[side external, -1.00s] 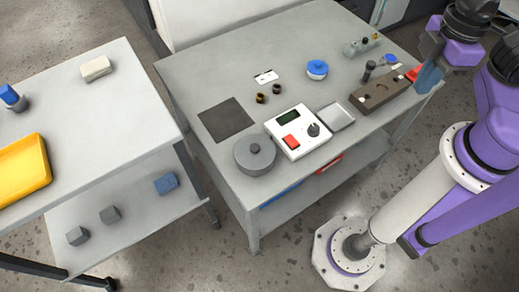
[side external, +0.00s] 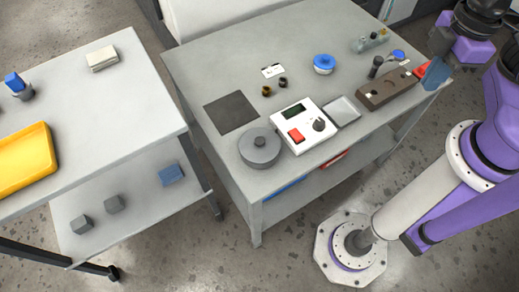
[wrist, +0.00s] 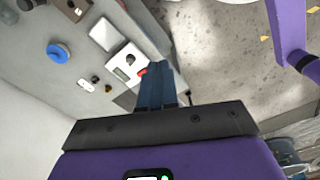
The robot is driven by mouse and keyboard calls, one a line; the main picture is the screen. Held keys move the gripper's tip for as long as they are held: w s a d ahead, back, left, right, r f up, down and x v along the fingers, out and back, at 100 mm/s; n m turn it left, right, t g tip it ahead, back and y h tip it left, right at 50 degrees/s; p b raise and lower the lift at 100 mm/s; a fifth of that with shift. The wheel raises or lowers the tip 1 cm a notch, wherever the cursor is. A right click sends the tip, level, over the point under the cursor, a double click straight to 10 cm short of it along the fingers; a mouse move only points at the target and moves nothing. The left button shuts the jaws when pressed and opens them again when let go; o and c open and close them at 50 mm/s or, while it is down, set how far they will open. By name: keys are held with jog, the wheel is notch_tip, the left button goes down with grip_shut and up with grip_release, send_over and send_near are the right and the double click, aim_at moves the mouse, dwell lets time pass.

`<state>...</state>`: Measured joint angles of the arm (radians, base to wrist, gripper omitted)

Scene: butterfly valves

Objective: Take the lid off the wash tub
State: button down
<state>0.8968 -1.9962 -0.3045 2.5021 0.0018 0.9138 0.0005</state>
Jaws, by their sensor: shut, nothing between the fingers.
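A round grey tub with a flat grey lid and dark knob (side external: 260,147) stands at the table's front left corner, lid on. A small white tub with a blue lid (side external: 324,64) stands farther back; its lid is on too, and it shows in the wrist view (wrist: 58,53). I cannot tell for sure which is the wash tub. My gripper (side external: 436,75), with blue fingers, is shut and empty by the table's right end, far from both tubs. Its fingers (wrist: 156,68) show in the wrist view, where I cannot make out the grey tub.
Between gripper and grey tub are a brown block (side external: 387,90), a metal tray (side external: 342,111) and a white control box (side external: 300,127) with a red button. A dark mat (side external: 231,112) and small brass rings (side external: 267,91) lie behind. A side table (side external: 110,110) stands left.

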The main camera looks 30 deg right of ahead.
jog(key=c, duration=1.8)
grip_release()
jog(key=o, duration=1.1)
jog(key=shift+c, duration=0.2)
jog(key=shift+a, duration=0.1)
jog(key=m, duration=2.2)
send_over(259, 141)
jog(key=f, duration=2.4)
jog(key=shift+a+f, duration=0.15)
jog(key=shift+a, duration=0.05)
jog(key=shift+d+f, duration=0.15)
jog(key=shift+f, duration=1.2)
jog(key=shift+d+f, duration=0.1)
jog(key=shift+f, duration=1.2)
